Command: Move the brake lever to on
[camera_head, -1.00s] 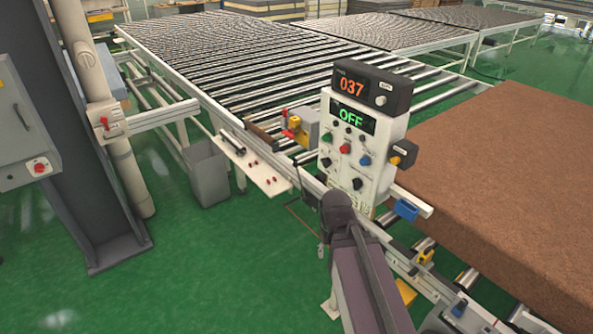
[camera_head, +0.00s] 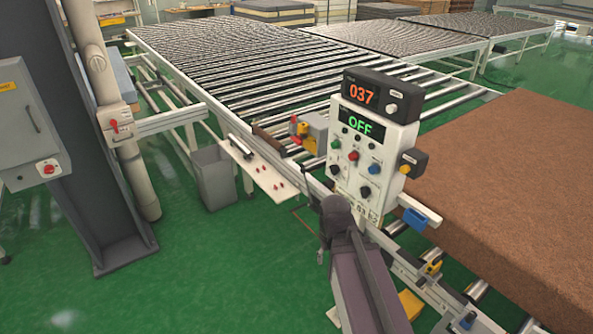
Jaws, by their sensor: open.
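The control panel (camera_head: 375,150) stands upright at the conveyor's near side. Its upper display (camera_head: 364,93) reads 037 and its lower display (camera_head: 361,126) reads OFF. A yellow fitting with a red lever (camera_head: 299,129) sits on a grey box left of the panel. I cannot tell whether this is the brake lever. A black knob housing with a yellow part (camera_head: 408,165) is on the panel's right side. My arm (camera_head: 352,250) rises from the bottom centre, in front of the conveyor rail below the panel. My gripper cannot be made out beyond the arm.
The brown mattress (camera_head: 510,180) lies at the right. The roller conveyor (camera_head: 240,70) stretches to the back. A grey bin (camera_head: 214,180), a white shelf (camera_head: 258,175) and a dark column (camera_head: 90,150) stand left. Green floor (camera_head: 200,270) is free at the lower left.

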